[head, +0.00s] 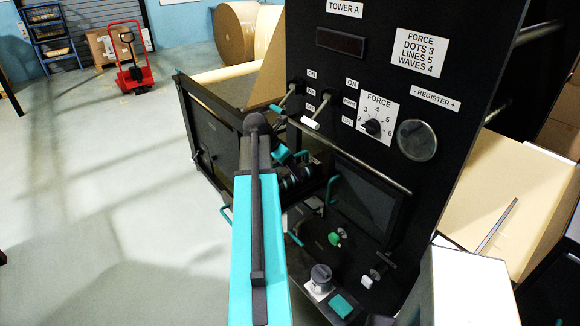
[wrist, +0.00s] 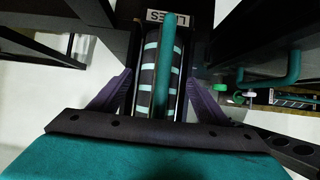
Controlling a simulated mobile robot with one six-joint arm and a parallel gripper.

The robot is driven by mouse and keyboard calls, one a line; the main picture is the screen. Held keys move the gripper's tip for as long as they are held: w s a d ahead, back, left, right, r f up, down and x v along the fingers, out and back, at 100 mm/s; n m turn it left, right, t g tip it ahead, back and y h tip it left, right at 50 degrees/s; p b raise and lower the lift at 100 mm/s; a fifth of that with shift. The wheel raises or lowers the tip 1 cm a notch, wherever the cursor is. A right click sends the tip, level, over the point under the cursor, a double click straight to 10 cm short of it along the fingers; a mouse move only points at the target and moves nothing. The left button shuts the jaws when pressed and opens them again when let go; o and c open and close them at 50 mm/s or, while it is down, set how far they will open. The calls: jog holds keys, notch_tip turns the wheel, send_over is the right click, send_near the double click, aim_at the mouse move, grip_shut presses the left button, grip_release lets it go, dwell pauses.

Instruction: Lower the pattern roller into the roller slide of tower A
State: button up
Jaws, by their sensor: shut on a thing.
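The pattern roller (wrist: 150,75) is a dark cylinder with pale teal bands, with a teal bar along it and a LINES label at its far end. My gripper (wrist: 160,92) has purple fingers on either side of it and is shut on the roller; the exact contact is hard to see. In the head view my teal arm covers most of the gripper, and dark banded rolls (head: 292,180) show beside it, low at the front of tower A (head: 344,72). I cannot make out the roller slide clearly, nor whether the roller touches it.
Tower A's panel carries levers (head: 311,123), a FORCE dial (head: 374,127) and a rail (head: 350,155) close to my arm. Teal handles (head: 332,190) jut out nearby. A dark cabinet (head: 215,140) stands left of my arm. Open floor (head: 90,210) lies further left, with a red pallet jack (head: 133,77).

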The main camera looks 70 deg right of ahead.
jog(key=shift+r, duration=0.1)
jog(key=o, duration=2.2)
jog(key=shift+c, duration=0.2)
jog(key=shift+r+p, duration=0.45)
jog(key=shift+r, duration=1.2)
jog(key=shift+w+a, duration=0.1)
